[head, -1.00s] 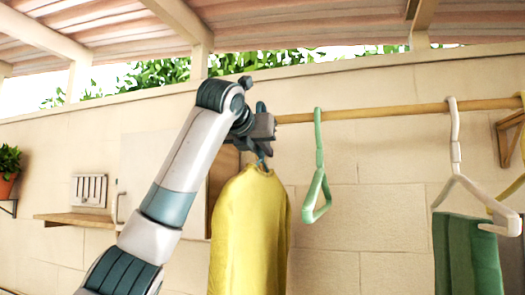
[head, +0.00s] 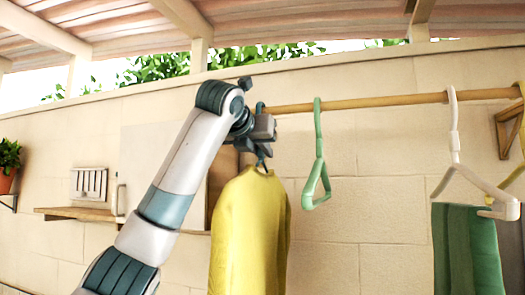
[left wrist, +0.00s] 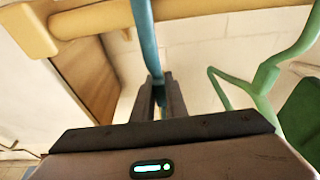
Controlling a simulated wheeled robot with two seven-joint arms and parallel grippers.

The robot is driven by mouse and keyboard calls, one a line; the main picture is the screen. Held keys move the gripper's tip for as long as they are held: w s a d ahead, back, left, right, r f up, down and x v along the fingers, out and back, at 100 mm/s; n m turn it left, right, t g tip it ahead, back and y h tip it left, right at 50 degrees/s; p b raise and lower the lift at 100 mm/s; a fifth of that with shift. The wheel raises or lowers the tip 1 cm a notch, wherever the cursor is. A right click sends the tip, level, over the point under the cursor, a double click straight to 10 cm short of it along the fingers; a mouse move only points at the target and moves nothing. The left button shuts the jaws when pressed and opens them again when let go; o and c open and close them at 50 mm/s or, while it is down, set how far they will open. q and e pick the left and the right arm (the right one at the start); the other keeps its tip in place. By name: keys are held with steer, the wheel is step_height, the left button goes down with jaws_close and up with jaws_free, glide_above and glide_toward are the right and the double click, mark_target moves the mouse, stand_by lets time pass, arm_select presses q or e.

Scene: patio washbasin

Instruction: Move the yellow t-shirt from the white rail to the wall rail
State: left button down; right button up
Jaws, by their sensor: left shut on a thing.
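The yellow t-shirt (head: 247,235) hangs from a blue hanger (head: 261,158) in the head view, below my left gripper (head: 263,145). My left gripper is shut on the blue hanger's neck, which also shows in the left wrist view (left wrist: 146,45). The wooden wall rail (head: 390,101) runs along the wall, and the hanger's hook is at its left end. In the left wrist view the hook crosses in front of the rail (left wrist: 95,18); its top is cut off, so I cannot tell whether it rests on the rail. The white rail and my right gripper are not in view.
A green hanger (head: 317,170) hangs on the wall rail just right of the t-shirt. Further right hangs a white hanger (head: 455,150), with a green cloth (head: 467,250) by it. A wooden shelf (head: 75,214) is on the wall at left. The rail between the hangers is free.

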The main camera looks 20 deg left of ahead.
arm_select(q)
steer(key=c, duration=1.7)
jaws_free()
steer(key=shift+s+f+b, duration=0.1)
steer(key=shift+s+b, duration=0.4)
steer(key=shift+s, duration=0.3)
steer(key=v, duration=0.1)
steer(key=b+v, duration=0.1)
steer(key=v, duration=0.1)
steer(key=shift+s+f, duration=0.3)
steer(key=shift+f, duration=0.05)
steer(key=b+v, duration=0.1)
steer(key=v, duration=0.1)
steer(key=f+b+v, duration=0.1)
steer(key=v, duration=0.2)
steer(key=shift+s, duration=0.4)
steer(key=shift+s+b, duration=0.35)
steer(key=shift+s, duration=0.35)
